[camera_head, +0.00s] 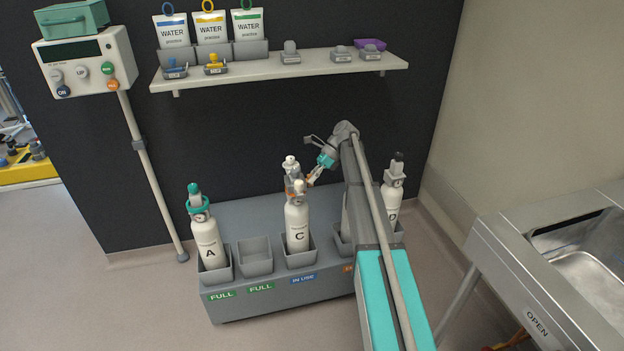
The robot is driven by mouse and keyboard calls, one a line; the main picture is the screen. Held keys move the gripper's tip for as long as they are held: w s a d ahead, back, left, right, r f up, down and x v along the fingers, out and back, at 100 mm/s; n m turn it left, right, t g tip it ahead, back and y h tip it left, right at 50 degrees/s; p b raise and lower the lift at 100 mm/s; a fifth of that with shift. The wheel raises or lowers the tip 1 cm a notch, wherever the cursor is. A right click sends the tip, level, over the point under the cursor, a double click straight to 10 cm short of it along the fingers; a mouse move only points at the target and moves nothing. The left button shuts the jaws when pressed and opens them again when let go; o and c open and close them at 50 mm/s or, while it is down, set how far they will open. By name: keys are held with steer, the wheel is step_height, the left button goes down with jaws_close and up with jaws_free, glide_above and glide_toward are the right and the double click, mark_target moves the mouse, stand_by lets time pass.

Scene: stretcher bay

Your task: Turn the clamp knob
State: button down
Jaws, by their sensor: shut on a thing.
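Cylinder C (297,225) is white and stands upright in a grey holder of the rack. Its neck carries a fitting with a white top (290,165) and orange parts, which I take to include the clamp knob (305,184). My gripper (311,180) comes down from the upper right, and its fingertips are at the right side of this fitting, shut on what looks like the knob. The fingers and small parts there overlap, so the exact grip and the knob's angle are hard to see.
Cylinder A (205,240) with a green top stands at the left of the grey rack (300,297), beside an empty holder (255,256). Another cylinder (392,197) stands at the right behind my arm. A shelf (280,70) hangs above; a metal sink (575,250) is at right.

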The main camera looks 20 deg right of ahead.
steer(key=c, duration=0.7)
jaws_free()
steer(key=shift+o, duration=0.2)
steer(key=shift+s, duration=0.1)
